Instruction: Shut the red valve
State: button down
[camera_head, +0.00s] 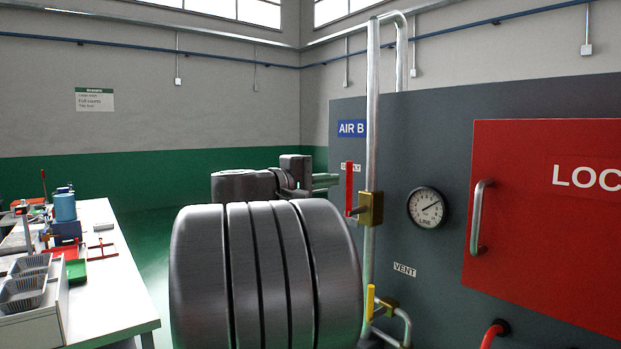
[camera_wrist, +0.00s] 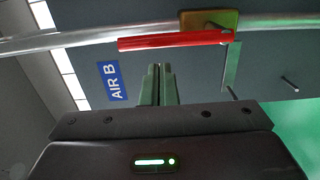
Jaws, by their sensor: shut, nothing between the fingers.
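The red valve handle (camera_head: 349,187) stands upright, parallel to the metal pipe beside it, on a brass valve body (camera_head: 370,208). In the wrist view the red handle (camera_wrist: 175,40) lies across the upper middle, with the brass body (camera_wrist: 208,20) at its right end. My gripper (camera_head: 336,181) is just left of the handle in the head view, its green fingers pointing right. In the wrist view my gripper (camera_wrist: 157,68) has its fingers together and empty, with tips appearing just below the handle. I cannot tell whether they touch it.
A blue AIR B sign (camera_head: 352,128), a gauge (camera_head: 427,207) and a red panel with a handle (camera_head: 550,210) are on the grey board. A yellow valve handle (camera_head: 370,302) sits lower on the pipework. A white bench (camera_head: 112,285) with trays stands at left.

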jog(key=shift+s+d+f, duration=0.1)
jog(key=shift+s+d, duration=0.15)
jog(key=shift+d, duration=0.15)
jog(key=shift+s, duration=0.1)
jog(key=shift+s+d+m+b, duration=0.1)
jog(key=shift+m+b, duration=0.3)
jog(key=shift+b, duration=0.2)
